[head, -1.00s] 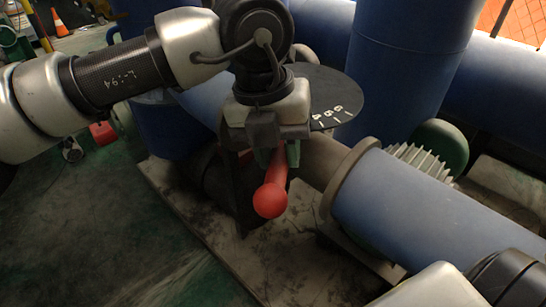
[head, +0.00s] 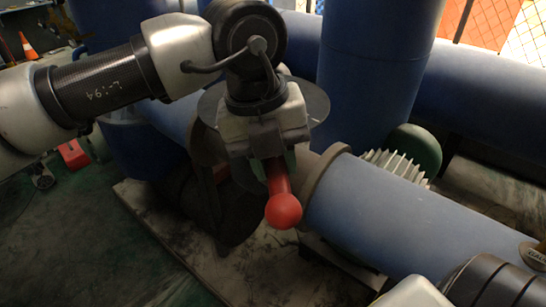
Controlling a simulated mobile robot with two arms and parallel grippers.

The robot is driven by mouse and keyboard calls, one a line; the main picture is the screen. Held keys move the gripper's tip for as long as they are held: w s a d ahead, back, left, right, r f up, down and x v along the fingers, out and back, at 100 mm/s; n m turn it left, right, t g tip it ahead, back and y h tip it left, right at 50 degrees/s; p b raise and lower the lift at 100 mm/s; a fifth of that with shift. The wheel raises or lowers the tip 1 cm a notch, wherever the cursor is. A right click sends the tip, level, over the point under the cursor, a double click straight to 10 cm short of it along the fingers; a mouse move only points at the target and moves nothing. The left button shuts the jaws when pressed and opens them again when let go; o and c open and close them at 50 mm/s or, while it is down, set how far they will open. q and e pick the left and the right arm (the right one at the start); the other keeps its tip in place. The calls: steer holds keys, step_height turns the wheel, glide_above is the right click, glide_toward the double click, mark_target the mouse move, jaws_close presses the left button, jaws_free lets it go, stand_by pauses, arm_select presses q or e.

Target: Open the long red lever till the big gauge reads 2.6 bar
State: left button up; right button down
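The long red lever (head: 277,178) ends in a red ball knob and points toward me, a little downward. My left gripper (head: 274,166) comes down over the lever behind the knob. Its greenish fingers sit at the lever's sides and appear shut on it. A dark round plate (head: 312,98) lies behind the gripper and is partly covered by it. No big gauge face with a readable needle is in view. Part of my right arm shows at the bottom right, but its gripper is out of view.
A thick blue pipe (head: 410,215) with a flange runs to the right of the lever. Upright blue pipes (head: 370,70) stand behind. A small round labelled piece (head: 536,256) is cut by the right edge. Open floor (head: 70,245) lies at the left.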

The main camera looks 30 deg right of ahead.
arm_select(q)
steer(key=o, duration=0.4)
steer(key=shift+o, duration=0.2)
step_height(320, 180, up, 11)
steer(key=w+a, duration=0.1)
steer(key=a, duration=0.1)
steer(key=shift+f+p, duration=0.15)
steer(key=shift+p, duration=0.3)
arm_select(e)
steer(key=s, duration=0.1)
steer(key=f, duration=0.1)
steer(key=s, duration=0.1)
steer(key=shift+s+d+f, duration=0.25)
steer(key=shift+s+f, duration=0.05)
steer(key=shift+f, duration=0.05)
steer(key=shift+a, duration=0.15)
